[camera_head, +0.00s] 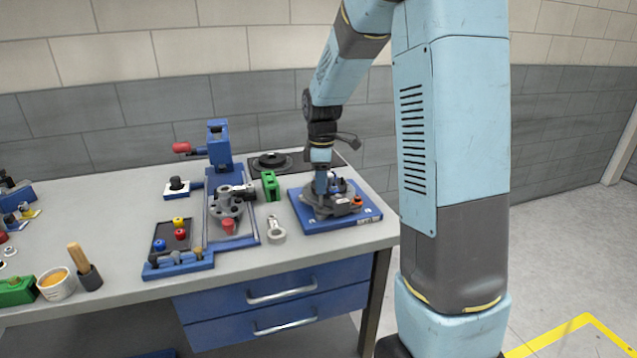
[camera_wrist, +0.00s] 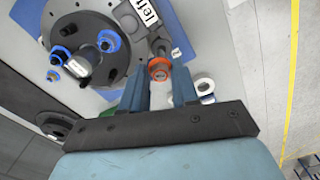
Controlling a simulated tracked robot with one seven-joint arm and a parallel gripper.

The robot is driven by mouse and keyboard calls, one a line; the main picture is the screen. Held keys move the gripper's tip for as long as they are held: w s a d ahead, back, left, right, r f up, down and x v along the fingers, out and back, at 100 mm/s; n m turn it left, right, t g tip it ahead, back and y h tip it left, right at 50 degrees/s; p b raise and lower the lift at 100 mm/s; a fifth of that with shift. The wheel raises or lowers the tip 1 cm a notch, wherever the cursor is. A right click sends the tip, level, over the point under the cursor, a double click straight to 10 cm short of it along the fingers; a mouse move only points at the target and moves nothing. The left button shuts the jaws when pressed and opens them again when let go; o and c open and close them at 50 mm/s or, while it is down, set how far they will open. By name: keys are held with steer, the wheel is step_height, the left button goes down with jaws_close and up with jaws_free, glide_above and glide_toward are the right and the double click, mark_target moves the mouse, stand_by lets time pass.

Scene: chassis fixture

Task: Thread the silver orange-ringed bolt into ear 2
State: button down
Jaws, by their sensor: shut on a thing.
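In the wrist view my gripper (camera_wrist: 160,74) has its two blue fingers on either side of the orange-ringed bolt (camera_wrist: 159,68) and is shut on it. The ring faces the camera; the shank is mostly hidden. The bolt is close to the chassis (camera_wrist: 88,18), a dark round body, beside an arm with a white "left" label (camera_wrist: 148,12). I cannot tell whether the bolt touches an ear, nor which is ear 2. In the head view the chassis (camera_head: 322,207) sits on a blue plate (camera_head: 310,226), with my arm above. A small orange spot (camera_head: 357,200) shows at its right.
Blue-ringed parts (camera_wrist: 109,41) stand on the chassis. A white ring (camera_wrist: 205,85) lies right of the fingers. A green block (camera_head: 270,186), a grey ring-ended part (camera_head: 276,230) and a blue fixture (camera_head: 247,237) stand to the left. A dark mat (camera_head: 296,168) lies behind.

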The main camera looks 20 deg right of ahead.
steer(key=shift+n, duration=1.7)
steer(key=n, duration=0.3)
steer(key=shift+n, duration=0.3)
steer(key=shift+w+n, duration=0.1)
steer(key=shift+n, duration=1.5)
steer(key=shift+n, duration=0.3)
